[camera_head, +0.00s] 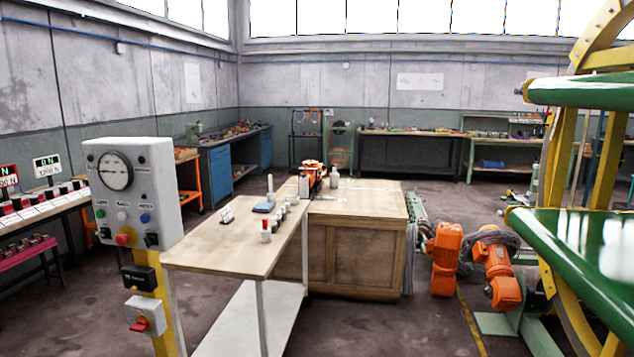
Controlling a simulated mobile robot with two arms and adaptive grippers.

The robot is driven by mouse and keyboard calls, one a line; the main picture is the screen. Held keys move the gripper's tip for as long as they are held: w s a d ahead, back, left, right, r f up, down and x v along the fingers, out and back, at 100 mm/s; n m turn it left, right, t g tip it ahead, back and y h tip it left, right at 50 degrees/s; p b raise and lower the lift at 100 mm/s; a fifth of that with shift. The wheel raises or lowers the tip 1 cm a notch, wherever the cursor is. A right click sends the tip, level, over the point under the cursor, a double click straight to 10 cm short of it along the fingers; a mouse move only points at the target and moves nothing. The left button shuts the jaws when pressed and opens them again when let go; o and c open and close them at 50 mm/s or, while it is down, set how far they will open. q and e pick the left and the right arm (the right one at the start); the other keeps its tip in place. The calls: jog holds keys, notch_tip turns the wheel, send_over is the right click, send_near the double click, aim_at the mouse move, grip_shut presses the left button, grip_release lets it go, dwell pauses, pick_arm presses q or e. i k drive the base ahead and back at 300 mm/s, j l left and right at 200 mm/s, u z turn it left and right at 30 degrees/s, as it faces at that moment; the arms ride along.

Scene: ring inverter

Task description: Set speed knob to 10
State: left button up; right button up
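The speed knob (115,171) is a round dial on the upper left of the grey control box (162,190), which stands on a yellow post at the left. The dial has a pale face with a dark rim; its markings and setting are too small to read. Below it on the box are several small buttons, a red knob (125,237) and a black switch (152,239). Neither of my grippers is in view, and nothing touches the box.
A wooden table (205,244) with small items stands just right of the box, before a wooden cabinet (356,252). Orange motors (445,258) lie right of it. A large green and yellow machine (585,240) fills the right edge. A bench with displays (45,215) is at far left.

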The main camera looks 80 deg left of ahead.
aim_at(104, 232)
jog(key=u, duration=3.75)
jog(key=i+j, duration=0.15)
jog(key=j, duration=0.25)
jog(key=i+j, duration=0.15)
jog(key=j, duration=0.25)
